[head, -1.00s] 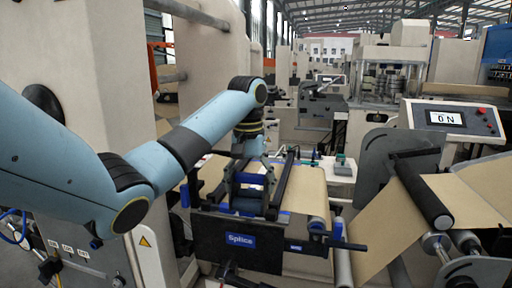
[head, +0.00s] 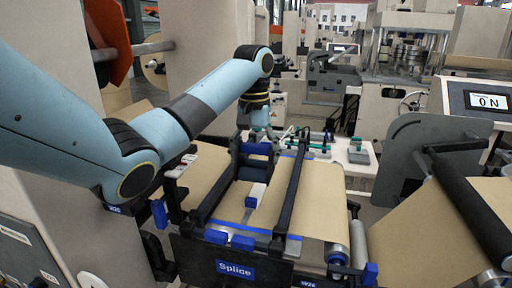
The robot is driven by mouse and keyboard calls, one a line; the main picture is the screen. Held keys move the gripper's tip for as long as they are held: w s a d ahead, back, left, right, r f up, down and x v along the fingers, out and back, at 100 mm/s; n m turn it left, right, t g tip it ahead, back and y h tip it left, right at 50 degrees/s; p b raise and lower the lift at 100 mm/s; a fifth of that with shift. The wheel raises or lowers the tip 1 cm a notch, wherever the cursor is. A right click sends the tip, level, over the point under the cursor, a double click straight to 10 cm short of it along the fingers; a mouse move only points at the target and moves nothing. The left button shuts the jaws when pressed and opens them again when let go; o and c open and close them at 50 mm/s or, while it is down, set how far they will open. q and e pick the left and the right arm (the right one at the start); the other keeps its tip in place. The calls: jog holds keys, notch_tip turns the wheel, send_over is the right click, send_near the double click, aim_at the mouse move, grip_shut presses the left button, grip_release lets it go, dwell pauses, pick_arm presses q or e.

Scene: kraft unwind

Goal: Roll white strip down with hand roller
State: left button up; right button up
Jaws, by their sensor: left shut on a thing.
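My right gripper is not in view.
Two dark clamp bars (head: 290,190) cross the splice table, with blue blocks at the near end. A white tray (head: 350,168) with green and grey items stands behind it on the right. A kraft web (head: 415,240) and a black roller (head: 470,205) are at the right.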

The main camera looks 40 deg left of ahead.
pick_arm(q)
jog(key=shift+d+f, duration=0.15)
jog(key=shift+f, duration=0.75)
jog(key=f, duration=0.2)
jog(key=shift+w+a+f, duration=0.15)
jog(key=shift+a+f, duration=0.05)
jog(key=shift+f, duration=0.3)
jog(key=shift+d+f+b, duration=0.1)
jog(key=shift+f+b, duration=0.15)
jog(key=shift+b, duration=0.05)
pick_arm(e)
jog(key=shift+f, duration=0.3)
pick_arm(q)
jog(key=shift+f, duration=0.25)
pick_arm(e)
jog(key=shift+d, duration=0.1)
